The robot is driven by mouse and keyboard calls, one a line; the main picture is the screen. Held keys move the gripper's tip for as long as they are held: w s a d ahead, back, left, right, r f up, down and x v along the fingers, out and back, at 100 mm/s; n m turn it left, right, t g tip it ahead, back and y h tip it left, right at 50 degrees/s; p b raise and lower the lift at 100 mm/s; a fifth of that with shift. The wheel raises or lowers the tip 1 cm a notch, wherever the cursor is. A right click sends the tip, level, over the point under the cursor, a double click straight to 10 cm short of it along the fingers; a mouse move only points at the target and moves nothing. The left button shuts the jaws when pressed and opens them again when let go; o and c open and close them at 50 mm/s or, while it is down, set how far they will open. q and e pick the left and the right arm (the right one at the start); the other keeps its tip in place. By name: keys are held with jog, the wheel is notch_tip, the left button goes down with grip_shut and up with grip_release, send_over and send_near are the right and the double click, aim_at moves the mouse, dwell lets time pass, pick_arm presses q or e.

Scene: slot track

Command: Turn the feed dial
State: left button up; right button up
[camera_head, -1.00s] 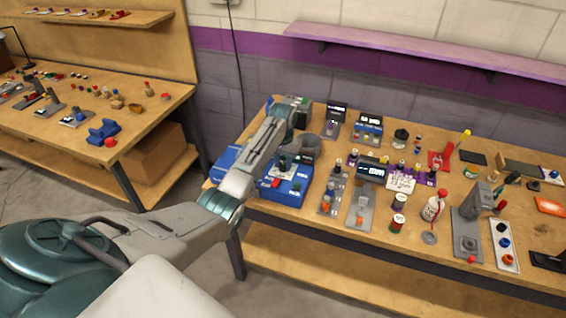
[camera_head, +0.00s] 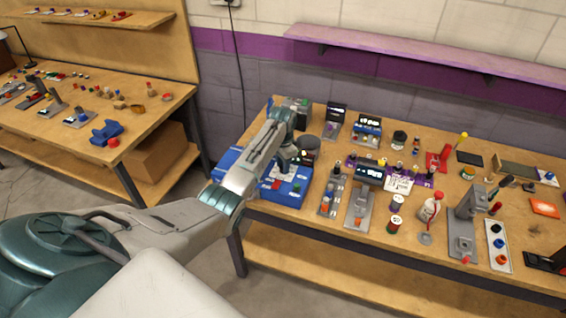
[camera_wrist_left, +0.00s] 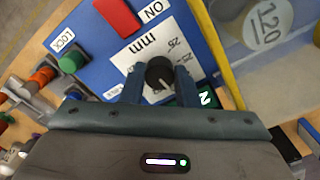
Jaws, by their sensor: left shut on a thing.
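The feed dial (camera_wrist_left: 160,72) is a round black knob with a pale pointer line, on a white plate marked "mm" and "25" on a blue box (camera_wrist_left: 95,62). In the left wrist view my left gripper (camera_wrist_left: 160,84) has a finger on each side of the dial and is shut on it. In the head view the blue box (camera_head: 288,192) stands at the left end of the bench, and my left gripper (camera_head: 290,156) reaches down over it. The dial is hidden by the gripper there. My right gripper is not in view.
On the blue box sit a red switch (camera_wrist_left: 118,16) near "ON" and a green button (camera_wrist_left: 70,63) near "LOCK". Several devices, spools and a white bottle (camera_head: 430,208) crowd the bench to the right.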

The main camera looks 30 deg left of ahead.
pick_arm(q)
jog(key=shift+r+m, duration=0.1)
jog(key=shift+m, duration=0.4)
jog(key=o, duration=1)
jog(key=shift+r, duration=0.5)
notch_tip(320, 180, up, 10)
jog(key=b, duration=0.3)
jog(key=shift+f, duration=0.15)
